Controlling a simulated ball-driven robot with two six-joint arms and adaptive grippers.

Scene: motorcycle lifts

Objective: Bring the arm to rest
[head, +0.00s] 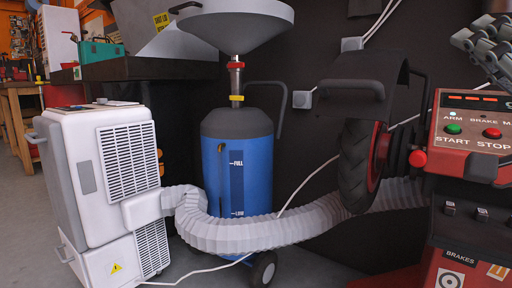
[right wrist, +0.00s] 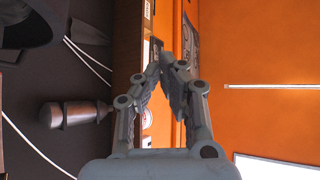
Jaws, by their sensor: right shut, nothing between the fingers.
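My right gripper (head: 487,45) shows at the upper right edge of the head view, above the red control panel (head: 478,160). It hangs in the air, and part of its arm is cut off by the frame edge. In the right wrist view the same gripper (right wrist: 162,65) has its two grey fingers drawn together at the tips. Nothing is held between them. My left gripper does not show in either view.
The panel has a green START button (head: 453,129) and a red STOP button (head: 492,133). A black-guarded tyre (head: 358,165) stands left of it. A blue oil drainer (head: 238,165), a white air unit (head: 100,190) and a ribbed grey hose (head: 250,233) fill the middle and left.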

